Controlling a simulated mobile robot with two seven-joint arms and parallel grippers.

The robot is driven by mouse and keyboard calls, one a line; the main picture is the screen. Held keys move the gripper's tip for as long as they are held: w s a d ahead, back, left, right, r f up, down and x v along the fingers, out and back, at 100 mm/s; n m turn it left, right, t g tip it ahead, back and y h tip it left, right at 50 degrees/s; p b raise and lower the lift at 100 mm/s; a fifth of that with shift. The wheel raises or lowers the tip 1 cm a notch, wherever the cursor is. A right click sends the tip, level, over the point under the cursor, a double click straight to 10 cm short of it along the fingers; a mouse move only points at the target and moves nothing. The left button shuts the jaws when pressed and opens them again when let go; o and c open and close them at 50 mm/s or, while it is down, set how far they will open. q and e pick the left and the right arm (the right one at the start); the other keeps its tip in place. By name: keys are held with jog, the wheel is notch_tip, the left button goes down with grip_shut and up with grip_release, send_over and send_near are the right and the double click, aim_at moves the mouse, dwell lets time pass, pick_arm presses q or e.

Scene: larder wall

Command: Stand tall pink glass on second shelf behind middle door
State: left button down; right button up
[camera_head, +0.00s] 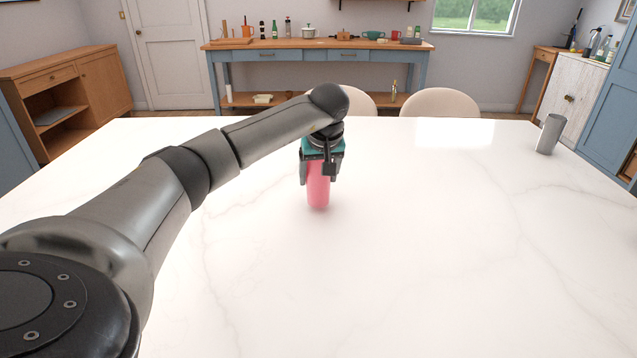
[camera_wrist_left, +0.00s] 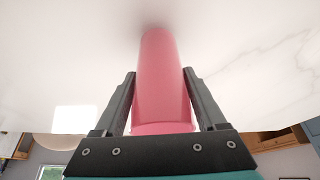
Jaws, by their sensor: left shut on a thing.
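The tall pink glass (camera_head: 318,192) is upright at the middle of the white marble table in the head view. My left gripper (camera_head: 320,172) reaches down over it from above and is shut on its upper part. In the left wrist view the pink glass (camera_wrist_left: 162,85) lies between the two dark fingers of the left gripper (camera_wrist_left: 160,90). I cannot tell whether its base touches the table. My right gripper is not in view. No middle door or second shelf can be made out for certain; blue cabinet fronts (camera_head: 608,110) show at the right edge.
The white table (camera_head: 420,260) is mostly clear. A grey cylinder (camera_head: 549,134) stands near its right far edge. Two chairs (camera_head: 440,103) stand behind it. A blue workbench (camera_head: 320,50) with bottles and pots is against the back wall. A wooden cabinet (camera_head: 65,95) stands at left.

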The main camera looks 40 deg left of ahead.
pick_arm(q)
jog(key=shift+f, duration=0.7)
jog(key=shift+f, duration=0.1)
grip_release()
